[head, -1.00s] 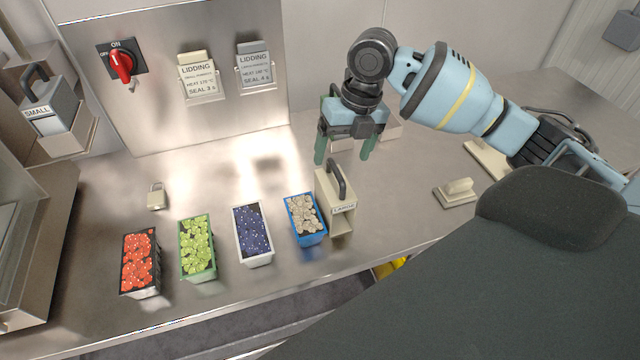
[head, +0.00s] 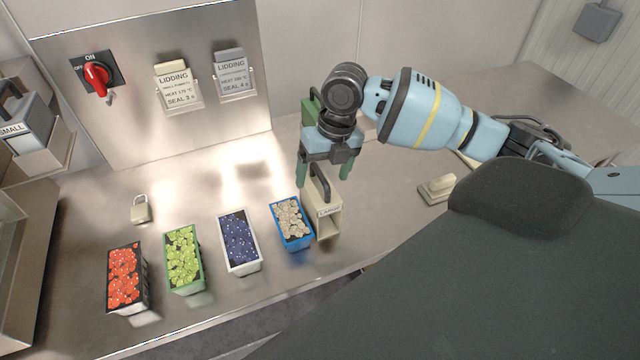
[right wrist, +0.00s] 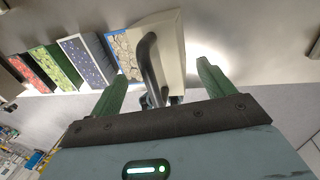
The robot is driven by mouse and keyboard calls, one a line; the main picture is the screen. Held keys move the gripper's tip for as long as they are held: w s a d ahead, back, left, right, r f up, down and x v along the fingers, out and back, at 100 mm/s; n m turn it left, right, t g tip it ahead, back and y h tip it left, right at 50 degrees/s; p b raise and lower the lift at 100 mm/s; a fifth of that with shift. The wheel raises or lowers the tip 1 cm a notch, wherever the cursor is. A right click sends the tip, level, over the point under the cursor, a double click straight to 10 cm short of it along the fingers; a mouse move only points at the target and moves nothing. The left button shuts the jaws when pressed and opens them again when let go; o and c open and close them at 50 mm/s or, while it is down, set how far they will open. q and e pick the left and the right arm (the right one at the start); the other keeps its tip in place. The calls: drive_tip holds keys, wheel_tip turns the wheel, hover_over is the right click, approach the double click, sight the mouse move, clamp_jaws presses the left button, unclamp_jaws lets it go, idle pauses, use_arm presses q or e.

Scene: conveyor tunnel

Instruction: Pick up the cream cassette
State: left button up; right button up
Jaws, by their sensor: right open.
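The cream cassette (head: 329,222) stands upright on the steel counter, right of the blue tray. It has a black arched handle on top and a label on its front that seems to read LARGE. My right gripper (head: 323,177) is open and empty, its green fingers pointing down close above and behind the cassette's handle. In the right wrist view the cassette (right wrist: 172,45) and its black handle show between the open green fingers (right wrist: 160,75); I cannot tell whether they touch. My left gripper is not in view.
Several trays stand in a row left of the cassette: red (head: 124,275), green (head: 184,258), blue-purple (head: 240,240) and the blue-rimmed tray (head: 291,222), close beside it. A padlock (head: 140,210) lies behind them. A cream block (head: 437,189) sits to the right. A grey SMALL cassette (head: 30,125) is far left.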

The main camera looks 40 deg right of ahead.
drive_tip(key=shift+a+f, duration=0.2)
drive_tip(key=shift+f, duration=0.85)
drive_tip(key=shift+w, duration=0.1)
drive_tip(key=c, duration=1.7)
drive_tip(key=shift+o, duration=0.2)
drive_tip(key=shift+r, duration=0.1)
wheel_tip(320, 180, up, 10)
drive_tip(key=shift+f, duration=0.1)
drive_tip(key=o, duration=1)
drive_tip(key=c, duration=0.9)
